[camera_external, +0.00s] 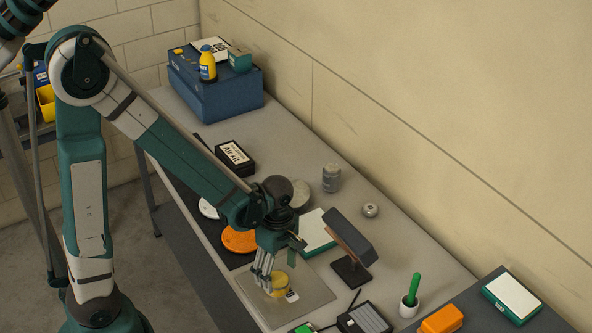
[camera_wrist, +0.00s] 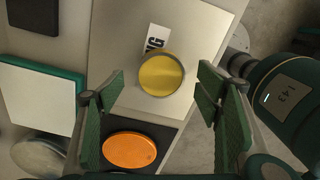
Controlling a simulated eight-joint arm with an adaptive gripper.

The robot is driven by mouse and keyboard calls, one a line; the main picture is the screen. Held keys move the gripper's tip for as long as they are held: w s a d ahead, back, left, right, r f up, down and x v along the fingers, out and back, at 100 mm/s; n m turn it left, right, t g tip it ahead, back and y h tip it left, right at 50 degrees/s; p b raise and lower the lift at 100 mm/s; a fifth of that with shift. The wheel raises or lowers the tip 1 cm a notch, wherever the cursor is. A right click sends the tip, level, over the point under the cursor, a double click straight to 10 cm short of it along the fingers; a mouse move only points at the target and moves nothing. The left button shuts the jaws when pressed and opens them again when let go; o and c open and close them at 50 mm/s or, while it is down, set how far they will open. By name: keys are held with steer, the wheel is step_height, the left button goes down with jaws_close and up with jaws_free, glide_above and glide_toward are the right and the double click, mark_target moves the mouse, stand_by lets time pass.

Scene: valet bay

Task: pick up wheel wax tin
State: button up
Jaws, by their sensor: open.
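A round yellow-topped tin (camera_external: 280,285) sits on a light grey tray or board (camera_external: 312,290) in the external view. I read no name on it, but it looks like the wheel wax tin. In the wrist view the tin (camera_wrist: 161,75) lies ahead of my fingertips, roughly centred between them, beside a white label with black letters. My gripper (camera_external: 267,271) points down over the tin, its fingers partly hiding it. In the wrist view my gripper (camera_wrist: 162,88) is open, with a green-padded finger at each side and nothing held. I cannot tell the exact height gap.
An orange disc (camera_external: 239,239) lies on a dark mat, left of my gripper. A green-and-white box (camera_external: 315,232) and a tilted dark block on a stand (camera_external: 350,238) are close by on the right. A grey jar (camera_external: 331,178) and small tin (camera_external: 370,210) stand near the wall.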

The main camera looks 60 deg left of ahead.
mark_target(278, 280)
steer(key=shift+s+f, duration=0.1)
steer(key=shift+f, duration=1.85)
steer(key=shift+c, duration=0.7)
steer(key=c, duration=1)
